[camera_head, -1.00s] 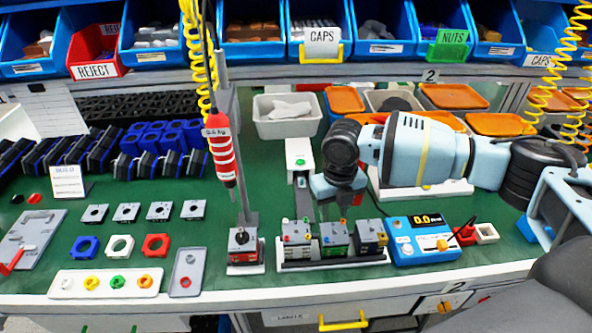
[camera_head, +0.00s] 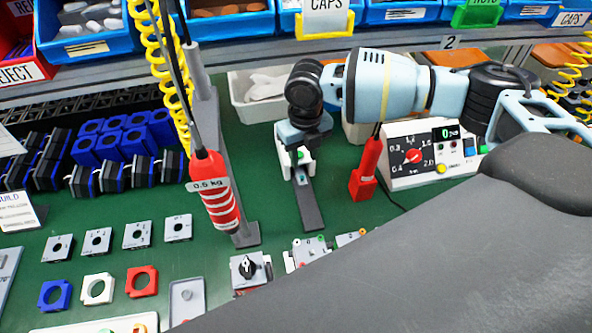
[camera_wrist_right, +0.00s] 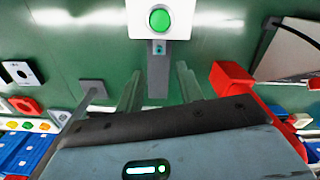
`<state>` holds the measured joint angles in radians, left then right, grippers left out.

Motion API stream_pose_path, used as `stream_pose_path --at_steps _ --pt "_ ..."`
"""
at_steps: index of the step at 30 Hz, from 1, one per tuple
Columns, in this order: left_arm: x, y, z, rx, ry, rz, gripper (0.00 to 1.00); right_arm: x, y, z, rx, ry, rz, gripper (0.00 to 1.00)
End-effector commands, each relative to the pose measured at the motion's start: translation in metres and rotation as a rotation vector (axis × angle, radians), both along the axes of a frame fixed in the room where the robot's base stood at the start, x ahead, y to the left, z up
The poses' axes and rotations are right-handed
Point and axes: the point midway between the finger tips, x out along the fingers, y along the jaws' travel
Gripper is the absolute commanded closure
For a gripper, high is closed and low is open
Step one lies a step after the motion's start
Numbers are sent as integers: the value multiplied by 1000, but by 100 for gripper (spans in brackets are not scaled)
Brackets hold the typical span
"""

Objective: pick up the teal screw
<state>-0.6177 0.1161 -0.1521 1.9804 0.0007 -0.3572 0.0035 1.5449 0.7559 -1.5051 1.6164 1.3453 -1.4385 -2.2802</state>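A small teal piece (camera_head: 304,182), which looks like the teal screw, lies on the grey chute (camera_head: 308,208) of the white dispenser (camera_head: 304,157). In the right wrist view the teal piece (camera_wrist_right: 159,49) sits just below the dispenser's green button (camera_wrist_right: 159,19). My right gripper (camera_head: 303,140) is above and in front of the dispenser in the head view. In the right wrist view its two fingers (camera_wrist_right: 159,88) stand apart on either side of the chute, with nothing seen between them. My left gripper is not in view.
A red tool (camera_head: 368,165) and a meter with a dial (camera_head: 428,155) are at the right. A large dark grey link of mine covers the front right.

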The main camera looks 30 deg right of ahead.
Motion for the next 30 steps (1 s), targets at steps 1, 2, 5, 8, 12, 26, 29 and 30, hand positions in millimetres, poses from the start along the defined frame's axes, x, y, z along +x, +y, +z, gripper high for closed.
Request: stream_pose_path --at_steps 1,2,5,8,12,26,29,30 --pt "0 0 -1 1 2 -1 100 0 0 -6 -1 3 0 63" --pt "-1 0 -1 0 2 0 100 0 0 -9 -1 3 -1 63" --pt "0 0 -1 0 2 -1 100 -1 0 -20 -1 4 0 63" --pt "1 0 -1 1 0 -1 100 0 0 -23 0 2 1 63" --pt "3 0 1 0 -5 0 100 0 1 -27 -1 2 1 63" --pt "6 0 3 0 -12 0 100 2 1 -74 -1 1 0 63" --pt "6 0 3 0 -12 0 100 2 1 -74 -1 1 0 63" --pt "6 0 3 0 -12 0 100 2 1 -74 -1 1 0 63"
